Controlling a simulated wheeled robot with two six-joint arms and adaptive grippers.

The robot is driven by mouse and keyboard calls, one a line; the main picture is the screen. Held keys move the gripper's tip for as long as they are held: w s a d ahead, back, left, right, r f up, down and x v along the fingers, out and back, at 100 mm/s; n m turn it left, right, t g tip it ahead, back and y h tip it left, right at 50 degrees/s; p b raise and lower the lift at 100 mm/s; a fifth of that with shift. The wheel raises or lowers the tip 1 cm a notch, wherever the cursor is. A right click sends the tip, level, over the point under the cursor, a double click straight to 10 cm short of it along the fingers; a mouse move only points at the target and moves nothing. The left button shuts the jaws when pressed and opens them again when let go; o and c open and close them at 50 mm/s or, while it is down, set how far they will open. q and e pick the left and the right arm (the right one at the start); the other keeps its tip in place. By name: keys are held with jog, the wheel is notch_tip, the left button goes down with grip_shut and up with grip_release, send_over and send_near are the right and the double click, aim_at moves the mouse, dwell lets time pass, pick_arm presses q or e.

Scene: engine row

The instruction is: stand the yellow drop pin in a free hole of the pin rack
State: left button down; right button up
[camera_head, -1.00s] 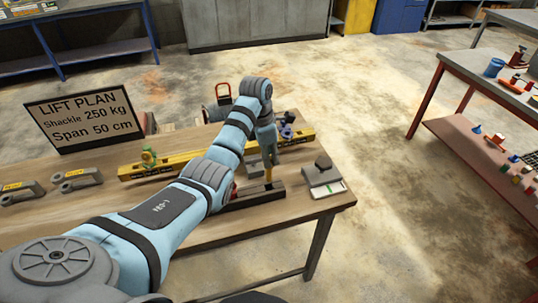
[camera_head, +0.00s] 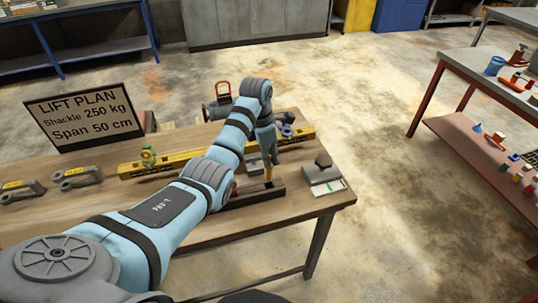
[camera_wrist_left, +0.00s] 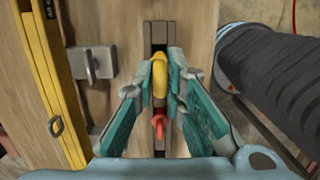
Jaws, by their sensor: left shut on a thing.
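The yellow drop pin (camera_wrist_left: 159,78) is between the fingertips of my left gripper (camera_wrist_left: 160,90) in the left wrist view. The gripper is shut on it. In the head view the yellow pin (camera_head: 269,174) hangs upright below the left gripper (camera_head: 268,158), with its lower end at the dark pin rack (camera_head: 262,194). I cannot tell whether its tip is inside a hole. The rack also shows in the left wrist view (camera_wrist_left: 158,38) as a dark strip with a slot. A red pin (camera_wrist_left: 158,124) stands in it beside the yellow one. My right gripper is not in view.
A yellow beam (camera_head: 150,168) lies along the table behind the rack, with a grey block (camera_wrist_left: 92,63) beside it. A grey device (camera_head: 323,177) stands right of the rack. Grey shackle-like parts (camera_head: 77,179) and a lift plan sign (camera_head: 85,117) are at left.

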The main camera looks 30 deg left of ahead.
aim_at(269, 179)
pick_arm(q)
jog(key=shift+f+b, duration=2.3)
jog(key=shift+f, duration=1.2)
jog(key=c, duration=1.6)
grip_release()
jog(key=shift+o, duration=0.2)
jog(key=r, duration=0.7)
jog(key=shift+s+a+r, duration=0.3)
jog(key=shift+s+a, duration=0.1)
